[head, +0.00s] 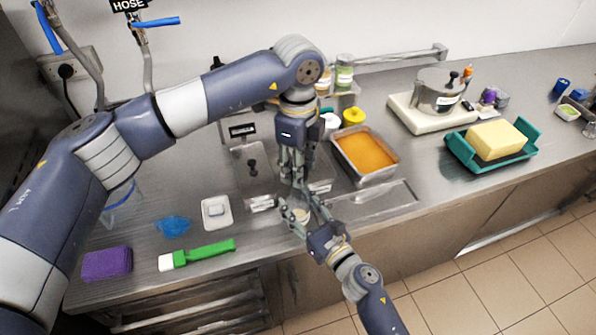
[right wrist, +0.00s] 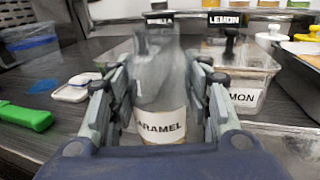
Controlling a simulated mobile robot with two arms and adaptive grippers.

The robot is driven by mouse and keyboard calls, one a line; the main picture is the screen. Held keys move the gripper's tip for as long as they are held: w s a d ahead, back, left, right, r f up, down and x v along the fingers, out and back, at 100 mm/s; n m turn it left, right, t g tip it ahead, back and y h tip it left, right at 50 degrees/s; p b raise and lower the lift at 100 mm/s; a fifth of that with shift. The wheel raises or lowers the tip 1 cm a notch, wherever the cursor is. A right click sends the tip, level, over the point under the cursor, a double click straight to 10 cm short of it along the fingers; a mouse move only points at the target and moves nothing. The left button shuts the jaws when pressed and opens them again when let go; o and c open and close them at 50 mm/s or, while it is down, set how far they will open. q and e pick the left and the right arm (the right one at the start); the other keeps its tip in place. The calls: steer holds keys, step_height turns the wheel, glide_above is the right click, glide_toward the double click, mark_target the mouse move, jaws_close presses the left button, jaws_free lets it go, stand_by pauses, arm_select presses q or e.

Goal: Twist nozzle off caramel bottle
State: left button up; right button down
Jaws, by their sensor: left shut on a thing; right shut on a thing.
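The caramel bottle (right wrist: 160,128) stands upright between the fingers of my right gripper (right wrist: 160,108) in the right wrist view, its label reading "ARAMEL". In the head view, my right gripper (head: 303,208) is shut around the bottle (head: 300,215) at the front edge of the counter. My left gripper (head: 298,178) points down from above, directly over the bottle, with its fingers closed at the bottle's top. The nozzle itself is hidden by the left fingers, and the bottle's upper part is blurred in the right wrist view.
A pan of orange mix (head: 365,152) and a lidded container labelled LEMON (right wrist: 240,85) stand close by. A green-handled brush (head: 205,252), a purple sponge (head: 107,263) and a blue cloth (head: 172,226) lie left. A teal tray (head: 463,152) holds a yellow block at right.

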steer(key=c, duration=0.7)
jaws_free()
steer(key=shift+c, duration=0.2)
